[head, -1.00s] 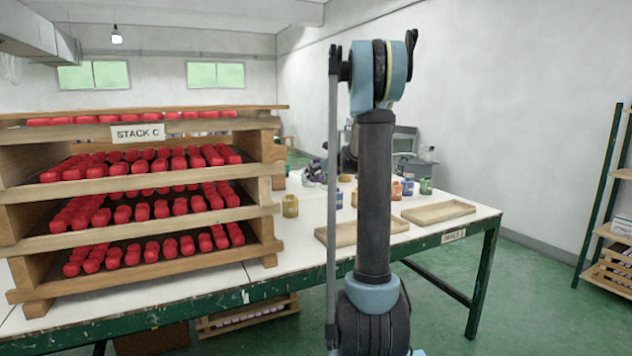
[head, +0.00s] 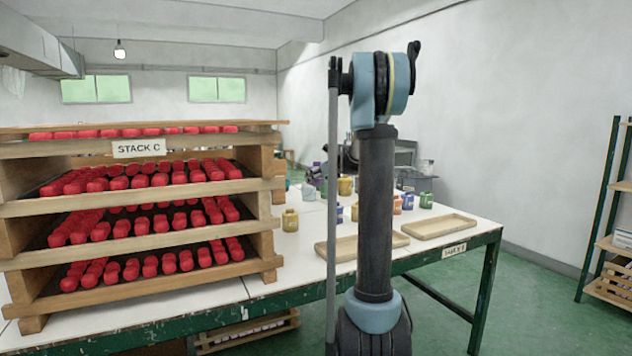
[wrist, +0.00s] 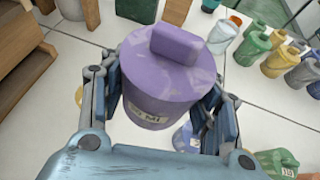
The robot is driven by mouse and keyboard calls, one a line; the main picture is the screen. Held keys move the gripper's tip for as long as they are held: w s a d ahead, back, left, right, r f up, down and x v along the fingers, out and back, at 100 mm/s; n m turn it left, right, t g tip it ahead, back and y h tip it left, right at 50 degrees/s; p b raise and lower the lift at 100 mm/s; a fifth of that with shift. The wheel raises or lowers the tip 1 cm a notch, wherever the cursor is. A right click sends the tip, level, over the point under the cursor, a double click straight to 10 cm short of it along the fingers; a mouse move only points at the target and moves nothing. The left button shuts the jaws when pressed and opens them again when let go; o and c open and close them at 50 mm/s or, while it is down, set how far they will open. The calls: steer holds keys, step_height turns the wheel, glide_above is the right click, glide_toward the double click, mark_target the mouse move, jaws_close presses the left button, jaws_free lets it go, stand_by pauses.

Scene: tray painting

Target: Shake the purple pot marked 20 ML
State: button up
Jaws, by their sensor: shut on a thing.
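The purple pot (wrist: 160,80) fills the middle of the wrist view, with a blocky lid on top and scuffed paint. A pale label (wrist: 147,116) on its side shows "ML"; the number is not clear. My gripper (wrist: 166,95) is shut on the pot, one finger on each side of its body. The pot is held over the white table (wrist: 75,48), seen from above and slightly tilted. In the head view my arm stands in front of the table and hides part of it; I cannot make out the gripper's grip there.
Several coloured pots stand on the table, including a green one (wrist: 253,48) and a yellow one (head: 290,220). Two shallow wooden trays lie near the front edge, one at the right (head: 438,227). The wooden rack marked STACK C (head: 140,206), full of red pieces, stands at left.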

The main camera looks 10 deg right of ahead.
steer(key=a, duration=0.3)
steer(key=shift+a, duration=0.25)
steer(key=shift+d, duration=3.45)
steer(key=a, duration=0.7)
steer(key=d, duration=0.7)
steer(key=a, duration=0.7)
steer(key=d, duration=0.7)
steer(key=shift+a, duration=3.45)
steer(key=shift+d, duration=1.8)
